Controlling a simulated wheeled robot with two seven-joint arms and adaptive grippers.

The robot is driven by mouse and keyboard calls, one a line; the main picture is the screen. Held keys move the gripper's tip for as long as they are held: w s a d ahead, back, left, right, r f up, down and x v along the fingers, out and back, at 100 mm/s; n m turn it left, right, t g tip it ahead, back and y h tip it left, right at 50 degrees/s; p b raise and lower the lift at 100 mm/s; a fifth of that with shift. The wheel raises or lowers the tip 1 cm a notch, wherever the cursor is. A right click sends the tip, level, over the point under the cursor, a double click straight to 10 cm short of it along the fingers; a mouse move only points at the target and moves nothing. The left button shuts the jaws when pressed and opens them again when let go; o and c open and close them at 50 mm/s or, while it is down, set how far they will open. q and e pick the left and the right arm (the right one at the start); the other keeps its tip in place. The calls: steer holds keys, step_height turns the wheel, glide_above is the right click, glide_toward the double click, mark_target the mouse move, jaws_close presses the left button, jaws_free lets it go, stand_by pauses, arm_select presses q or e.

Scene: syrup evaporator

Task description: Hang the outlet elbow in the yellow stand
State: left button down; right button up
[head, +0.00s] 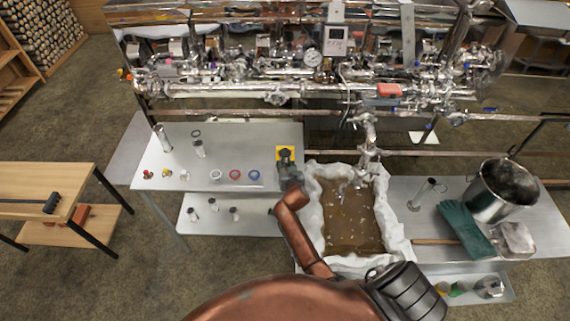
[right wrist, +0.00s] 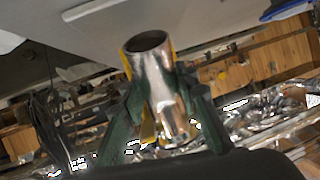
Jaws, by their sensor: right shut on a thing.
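The yellow stand (head: 285,152) is at the right part of the left steel table's top, near the tray of brown liquid. My right gripper (head: 287,163) is at the stand and covers part of it. In the right wrist view, my right gripper (right wrist: 160,110) is shut on the outlet elbow (right wrist: 157,82), a shiny steel tube with its open end towards the top of the picture. Yellow edges of the stand (right wrist: 127,66) show right beside and behind the tube. I cannot tell whether the elbow rests in the stand. The elbow is hidden in the head view. My left gripper is not in view.
The left steel table (head: 180,172) holds several coloured rings and small parts. A cloth-lined tray (head: 398,232) of brown liquid stands right of my gripper. The steel evaporator pipework (head: 270,92) runs behind. A pot (head: 487,205) and green gloves (head: 463,228) are at right.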

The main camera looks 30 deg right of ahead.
steer(key=shift+f, duration=0.15)
steer(key=o, duration=1.3)
steer(key=shift+o, duration=0.2)
steer(key=v, duration=1.2)
